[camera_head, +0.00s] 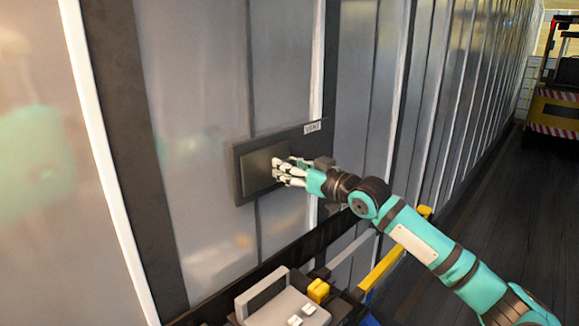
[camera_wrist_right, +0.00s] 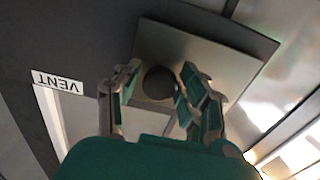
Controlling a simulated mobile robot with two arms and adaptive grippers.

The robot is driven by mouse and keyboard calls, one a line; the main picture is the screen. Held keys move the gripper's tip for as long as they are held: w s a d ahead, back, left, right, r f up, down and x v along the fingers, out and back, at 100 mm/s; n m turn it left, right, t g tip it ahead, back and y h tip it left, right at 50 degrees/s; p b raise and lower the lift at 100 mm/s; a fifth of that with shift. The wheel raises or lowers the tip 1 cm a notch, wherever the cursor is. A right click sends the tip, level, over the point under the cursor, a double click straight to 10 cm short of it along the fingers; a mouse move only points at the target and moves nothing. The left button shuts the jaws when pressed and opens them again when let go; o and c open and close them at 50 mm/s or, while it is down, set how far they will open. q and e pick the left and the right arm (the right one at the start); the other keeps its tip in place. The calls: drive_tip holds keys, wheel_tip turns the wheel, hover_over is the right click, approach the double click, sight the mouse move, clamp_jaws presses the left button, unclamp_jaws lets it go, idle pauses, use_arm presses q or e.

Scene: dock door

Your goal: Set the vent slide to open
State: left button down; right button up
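The vent slide is a flat grey-brown plate (camera_head: 258,171) at the left part of a dark frame (camera_head: 237,180) on the metal wall. A white VENT label (camera_head: 312,128) is at the frame's upper right. In the right wrist view the plate (camera_wrist_right: 222,55) carries a dark round knob (camera_wrist_right: 158,83), and the label (camera_wrist_right: 58,82) appears upside down at the left, beside a pale area. My right gripper (camera_head: 278,170) is at the plate. In the wrist view its fingers (camera_wrist_right: 159,78) are spread on both sides of the knob, with small gaps visible. My left gripper is not in view.
The ribbed metal wall (camera_head: 425,100) runs back to the right. A yellow bar (camera_head: 385,266) and grey bars stand low in front of it. A yellow and black vehicle (camera_head: 555,112) with striped edges stands far right. The dark floor (camera_head: 490,215) between is clear.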

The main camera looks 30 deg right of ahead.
clamp_jaws()
